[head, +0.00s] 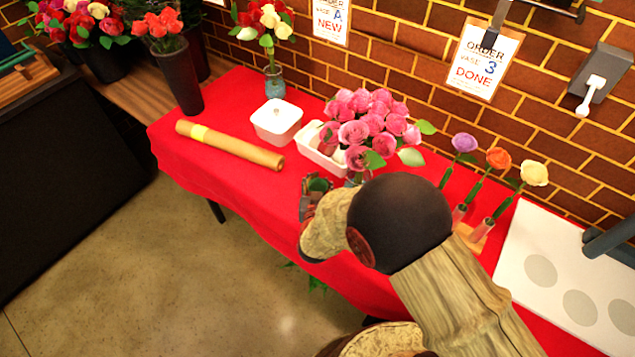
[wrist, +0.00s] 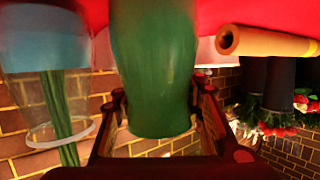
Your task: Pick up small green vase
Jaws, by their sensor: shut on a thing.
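The small green vase (head: 318,184) is at the front edge area of the red table, left of the pink rose bouquet. In the wrist view the green vase (wrist: 155,60) fills the middle, between the two fingers. My gripper (head: 310,194) is shut on it; in the wrist view my gripper (wrist: 163,108) has a finger on each side of the vase. The wrist view looks upside down, with the red cloth at the top. I cannot tell whether the vase's base touches the table. My arm hides part of the table to the right.
Pink roses (head: 372,125) stand in a glass vase close by; a clear vase with stems (wrist: 55,100) shows at left in the wrist view. A white tub (head: 277,121), a white tray (head: 312,152) and a paper roll (head: 230,146) lie behind. Single flowers (head: 498,158) stand right.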

